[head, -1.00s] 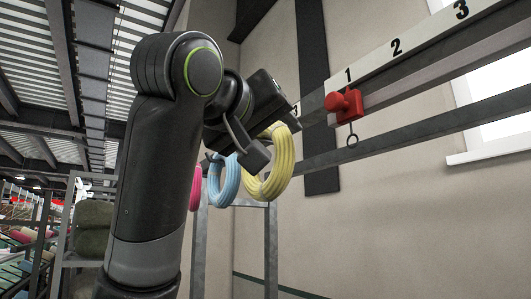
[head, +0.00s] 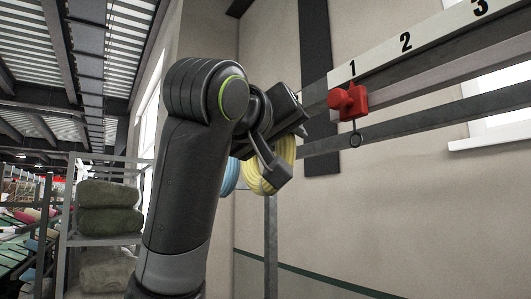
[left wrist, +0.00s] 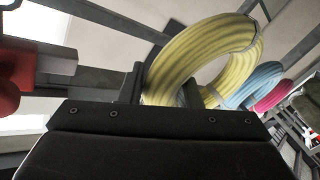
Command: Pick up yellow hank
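The yellow hank (head: 284,150) is a thick ring of yarn by my left gripper in the head view, partly hidden by it. My left gripper (head: 284,147) is right at the hank. In the left wrist view, the yellow hank (left wrist: 205,55) shows as a large loop. Its near strand lies between the two fingers of my left gripper (left wrist: 163,92), one finger on each side. I cannot tell whether the fingers press on it. My right gripper is not in view.
A blue hank (left wrist: 258,82) and a pink hank (left wrist: 272,97) hang beyond the yellow one. A red holder (head: 347,101) with a small ring sits on the rail under number 1. A shelf with green rolls (head: 108,208) stands at left.

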